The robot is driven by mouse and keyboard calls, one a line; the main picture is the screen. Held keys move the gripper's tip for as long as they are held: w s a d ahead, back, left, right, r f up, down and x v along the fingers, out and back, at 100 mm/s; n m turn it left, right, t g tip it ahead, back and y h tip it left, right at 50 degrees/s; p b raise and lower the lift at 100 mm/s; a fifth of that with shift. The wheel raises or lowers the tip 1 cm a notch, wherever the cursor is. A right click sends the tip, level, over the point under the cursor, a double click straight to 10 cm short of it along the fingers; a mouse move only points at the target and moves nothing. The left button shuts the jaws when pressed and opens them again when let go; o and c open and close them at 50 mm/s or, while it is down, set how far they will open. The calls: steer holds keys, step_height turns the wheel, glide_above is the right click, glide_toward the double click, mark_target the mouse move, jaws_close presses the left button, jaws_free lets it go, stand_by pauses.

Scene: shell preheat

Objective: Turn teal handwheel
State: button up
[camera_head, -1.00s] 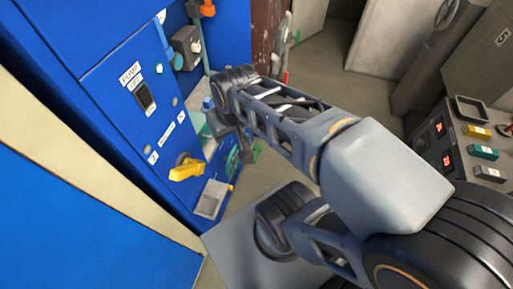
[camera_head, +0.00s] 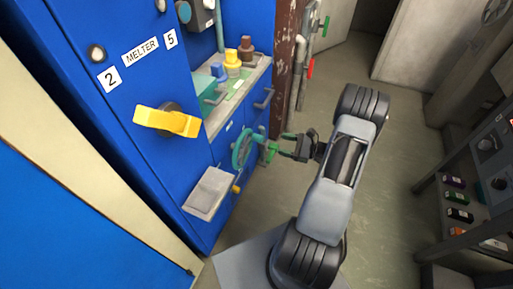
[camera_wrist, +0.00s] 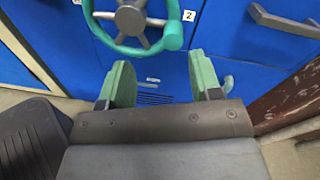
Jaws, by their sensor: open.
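The teal handwheel (camera_head: 243,148) is on the lower front of the blue cabinet. In the wrist view the handwheel (camera_wrist: 131,18) shows at the top, with a grey hub, grey spokes and a round teal knob at its lower right. Its upper part is cut off by the picture edge. My gripper (camera_head: 270,150) is just right of the wheel in the head view. In the wrist view its two green fingers (camera_wrist: 160,88) are apart with nothing between them, below the wheel's rim. I cannot tell whether a finger touches the wheel.
A yellow rotary handle (camera_head: 168,121) and a grey box (camera_head: 209,193) stick out of the cabinet left of the wheel. A worktop (camera_head: 238,92) carries a yellow and a brown item. A grey drawer handle (camera_wrist: 285,20) is right of the wheel. The floor (camera_head: 395,190) at right is open.

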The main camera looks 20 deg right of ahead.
mark_target(257, 137)
steer(key=shift+m+t+h, duration=0.5)
steer(key=shift+m+t, duration=0.3)
steer(key=shift+t, duration=0.1)
steer(key=f+b+x, duration=0.1)
steer(key=x, duration=0.3)
steer(key=b+x, duration=0.1)
steer(key=x, duration=0.3)
steer(key=f+b+x, duration=0.1)
steer(key=x, duration=0.3)
steer(key=shift+w+d+f, duration=0.25)
steer(key=shift+w+f, duration=0.1)
steer(key=shift+w, duration=0.2)
steer(key=shift+c, duration=0.4)
steer(key=shift+d+r, duration=0.1)
steer(key=shift+d, duration=0.05)
jaws_close()
